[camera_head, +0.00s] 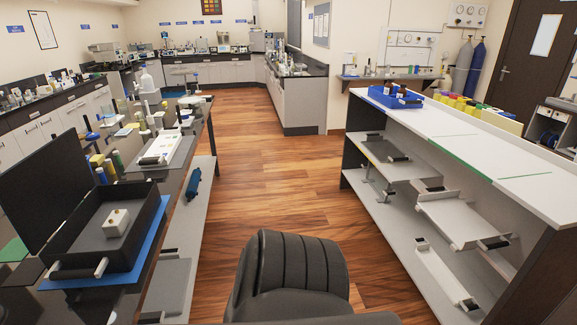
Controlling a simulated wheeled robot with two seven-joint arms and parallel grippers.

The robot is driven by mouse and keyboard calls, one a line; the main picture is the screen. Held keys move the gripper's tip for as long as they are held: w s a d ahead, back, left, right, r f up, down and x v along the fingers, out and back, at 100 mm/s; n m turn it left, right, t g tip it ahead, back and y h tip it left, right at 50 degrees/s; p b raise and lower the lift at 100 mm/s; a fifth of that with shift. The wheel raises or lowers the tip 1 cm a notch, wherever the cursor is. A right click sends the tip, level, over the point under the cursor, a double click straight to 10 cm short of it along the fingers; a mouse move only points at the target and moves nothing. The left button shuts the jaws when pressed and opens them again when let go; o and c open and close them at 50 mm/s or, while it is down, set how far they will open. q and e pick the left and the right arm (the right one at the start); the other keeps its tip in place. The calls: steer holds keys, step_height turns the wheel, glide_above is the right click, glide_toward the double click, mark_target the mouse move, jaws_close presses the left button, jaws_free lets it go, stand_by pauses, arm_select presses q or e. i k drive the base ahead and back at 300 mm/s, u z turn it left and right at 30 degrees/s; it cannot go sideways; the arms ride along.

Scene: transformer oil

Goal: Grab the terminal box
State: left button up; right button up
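A small white box with dark round holes on top (117,222), which looks like the terminal box, sits inside an open black case (146,241) at the lower left. The case's lid (50,180) stands open on its left side. The case rests on a blue mat (153,236) on the dark left-hand bench. Neither of my grippers is in view, and nothing is touching the box.
Wooden floor (268,180) is free between the left bench and the white shelf unit (480,152) on the right. A blue tray (385,97) holds bottles on that unit.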

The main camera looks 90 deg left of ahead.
mark_target(117, 224)
steer(key=i, duration=0.1)
steer(key=u, duration=2.85)
steer(key=i, duration=2.6)
steer(key=u, duration=2.85)
